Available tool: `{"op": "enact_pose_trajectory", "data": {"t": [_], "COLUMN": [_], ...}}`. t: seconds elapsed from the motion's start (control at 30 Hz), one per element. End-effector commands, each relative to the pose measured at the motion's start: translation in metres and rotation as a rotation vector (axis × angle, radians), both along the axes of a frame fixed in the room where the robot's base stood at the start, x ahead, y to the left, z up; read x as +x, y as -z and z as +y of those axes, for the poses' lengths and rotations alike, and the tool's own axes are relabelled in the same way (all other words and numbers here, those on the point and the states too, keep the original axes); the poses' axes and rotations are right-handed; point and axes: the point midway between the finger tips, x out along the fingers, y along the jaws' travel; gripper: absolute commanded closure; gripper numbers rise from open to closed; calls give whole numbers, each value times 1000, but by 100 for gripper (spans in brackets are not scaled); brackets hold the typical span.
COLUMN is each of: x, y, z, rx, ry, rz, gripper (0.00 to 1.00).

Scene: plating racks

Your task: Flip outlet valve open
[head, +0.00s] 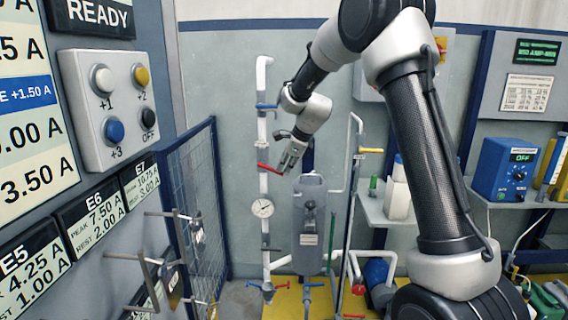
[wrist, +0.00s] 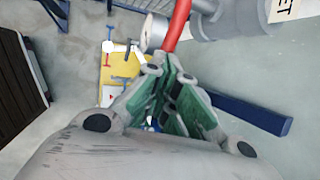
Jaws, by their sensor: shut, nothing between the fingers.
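The valve with a red lever (head: 269,168) sits on the white vertical pipe (head: 264,75). The lever lies mostly crosswise to the pipe, its right end slightly lower. My gripper (head: 286,167) is shut and empty, its fingertips at the lever's right end. In the wrist view the red lever (wrist: 178,27) shows just beyond my closed fingertips (wrist: 170,78); I cannot tell whether they touch. A label ending in "ET" (wrist: 287,8) is partly visible beside the pipe, so its full word is cut off.
A blue-handled valve (head: 267,106) is above on the same pipe, and a gauge (head: 262,208) below. A grey filter housing (head: 311,225) stands just right. A yellow-handled valve (head: 370,150) is on another pipe. A mesh cage (head: 205,210) is at left.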

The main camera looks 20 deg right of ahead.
Motion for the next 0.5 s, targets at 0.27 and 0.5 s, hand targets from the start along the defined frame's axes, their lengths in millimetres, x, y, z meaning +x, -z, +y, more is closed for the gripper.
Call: {"op": "enact_pose_trajectory", "data": {"t": [0.27,0.5], "x": [1,3], "y": [24,42], "z": [-1,6], "rx": [249,465], "ry": [9,6], "rz": [-76,-146], "gripper": [100,100]}}
